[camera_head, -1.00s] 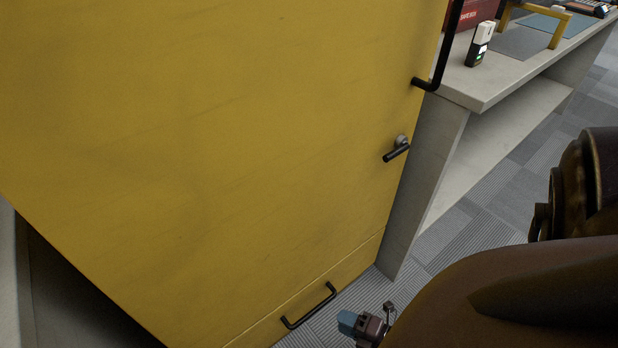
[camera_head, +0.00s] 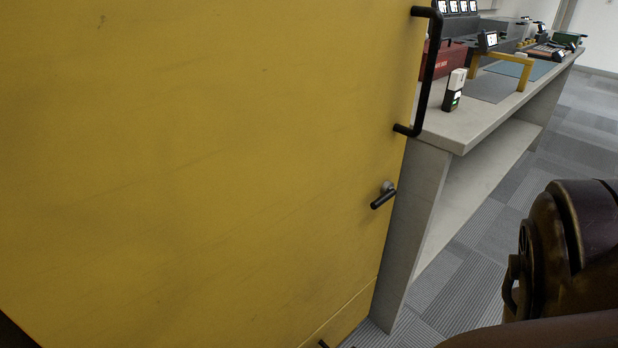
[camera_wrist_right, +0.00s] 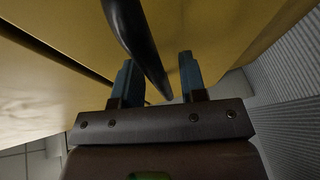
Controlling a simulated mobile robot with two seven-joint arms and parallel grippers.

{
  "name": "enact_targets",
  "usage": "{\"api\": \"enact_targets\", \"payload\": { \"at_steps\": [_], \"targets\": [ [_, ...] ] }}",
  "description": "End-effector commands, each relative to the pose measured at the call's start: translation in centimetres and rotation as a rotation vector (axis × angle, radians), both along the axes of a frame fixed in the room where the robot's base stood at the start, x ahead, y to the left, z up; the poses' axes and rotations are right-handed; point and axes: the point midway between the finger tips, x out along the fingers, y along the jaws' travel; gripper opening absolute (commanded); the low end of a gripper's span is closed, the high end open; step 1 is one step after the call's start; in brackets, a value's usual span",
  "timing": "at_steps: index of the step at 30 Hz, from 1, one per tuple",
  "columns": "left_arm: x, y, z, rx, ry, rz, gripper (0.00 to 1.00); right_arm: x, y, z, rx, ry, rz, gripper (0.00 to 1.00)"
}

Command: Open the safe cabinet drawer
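The yellow safe cabinet (camera_head: 200,170) fills most of the head view. A seam near its bottom marks the drawer front (camera_head: 345,322). Only the end of the black drawer handle (camera_head: 323,344) shows at the head view's lower edge. In the right wrist view, my right gripper (camera_wrist_right: 158,60) has its two blue-grey fingers apart. A black handle bar (camera_wrist_right: 130,30) runs down between the fingers, closer to the left one; I cannot tell whether it touches. A yellow panel (camera_wrist_right: 220,30) lies behind it. My right gripper is out of the head view. My left gripper is in neither view.
A long black handle (camera_head: 433,75) and a small lever (camera_head: 383,196) stick out from the cabinet's right side. A grey workbench (camera_head: 415,230) stands close on the right, bearing a radio (camera_head: 454,90) and a red box (camera_head: 447,62). Carpeted floor (camera_head: 480,255) is clear beside it.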

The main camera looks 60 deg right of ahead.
Motion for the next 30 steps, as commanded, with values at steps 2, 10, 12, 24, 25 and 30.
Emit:
{"api": "enact_targets", "payload": {
  "at_steps": [2,10,12,24,25,30],
  "targets": [
    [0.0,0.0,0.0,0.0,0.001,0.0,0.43,0.0,0.0,0.0,0.0,0.0,0.0,0.28],
    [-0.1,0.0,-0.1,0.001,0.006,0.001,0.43,0.0,0.0,0.0,0.0,0.0,0.0,0.0],
    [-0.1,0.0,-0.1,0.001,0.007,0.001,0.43,0.0,0.0,0.0,0.0,0.0,0.0,0.0],
    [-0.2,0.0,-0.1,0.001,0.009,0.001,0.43,-1.3,-0.2,0.0,0.0,0.001,-0.001,0.0],
    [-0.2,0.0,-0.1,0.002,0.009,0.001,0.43,-1.5,-0.2,0.0,0.0,0.001,-0.001,0.0],
    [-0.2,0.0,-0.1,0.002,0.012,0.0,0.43,-3.4,-0.5,0.0,-0.002,0.002,0.001,0.0]
  ]
}}
